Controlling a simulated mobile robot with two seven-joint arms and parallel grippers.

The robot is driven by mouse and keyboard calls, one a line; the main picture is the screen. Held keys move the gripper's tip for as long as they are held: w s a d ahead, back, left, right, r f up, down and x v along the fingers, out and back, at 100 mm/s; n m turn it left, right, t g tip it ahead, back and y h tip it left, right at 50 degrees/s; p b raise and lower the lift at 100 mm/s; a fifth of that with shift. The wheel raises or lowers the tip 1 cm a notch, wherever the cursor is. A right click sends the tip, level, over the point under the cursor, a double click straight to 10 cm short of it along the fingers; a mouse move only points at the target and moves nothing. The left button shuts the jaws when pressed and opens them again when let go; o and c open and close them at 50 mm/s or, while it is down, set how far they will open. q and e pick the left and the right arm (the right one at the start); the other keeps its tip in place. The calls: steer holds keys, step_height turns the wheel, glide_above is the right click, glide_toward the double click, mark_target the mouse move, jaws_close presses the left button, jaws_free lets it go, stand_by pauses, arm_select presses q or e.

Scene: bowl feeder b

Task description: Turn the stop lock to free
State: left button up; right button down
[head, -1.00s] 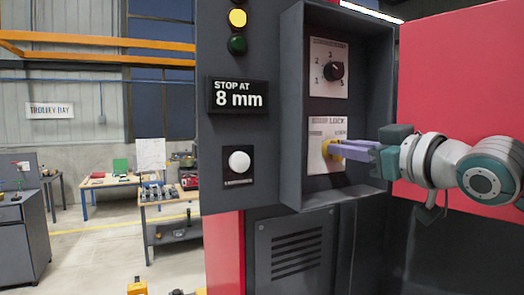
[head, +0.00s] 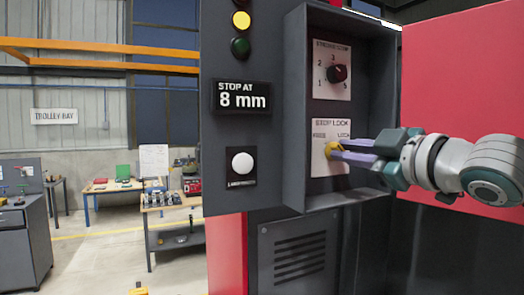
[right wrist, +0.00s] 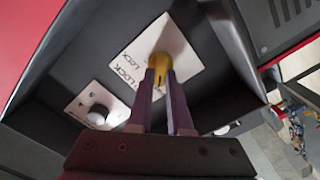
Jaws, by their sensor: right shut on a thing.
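The stop lock is a yellow knob (head: 332,149) on a white plate (head: 322,164) marked STOP LOCK, with FREE at its left and LOCK at its right. The plate sits low in a dark recessed box. My right gripper (head: 340,151) reaches in from the right, its purple fingers shut on the knob. In the right wrist view the two fingers (right wrist: 162,85) pinch the yellow knob (right wrist: 159,64) from both sides. The fingers hide part of the knob, so its exact pointing direction is hard to tell. My left gripper is not in view.
A black numbered dial (head: 337,73) is above the lock in the same box. The box's side walls (head: 294,110) stand close around the hand. A red panel (head: 465,80) is right.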

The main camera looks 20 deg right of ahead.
stand_by(0.3)
steer(key=c, duration=0.8)
jaws_free()
steer(key=shift+c, duration=0.2)
steer(key=shift+s+f, duration=0.15)
steer(key=shift+s, duration=0.1)
steer(key=s+b, duration=0.5)
steer(key=s, duration=0.4)
steer(key=shift+s+d+b, duration=0.2)
steer(key=shift+d+b, duration=0.15)
steer(key=shift+d, duration=0.05)
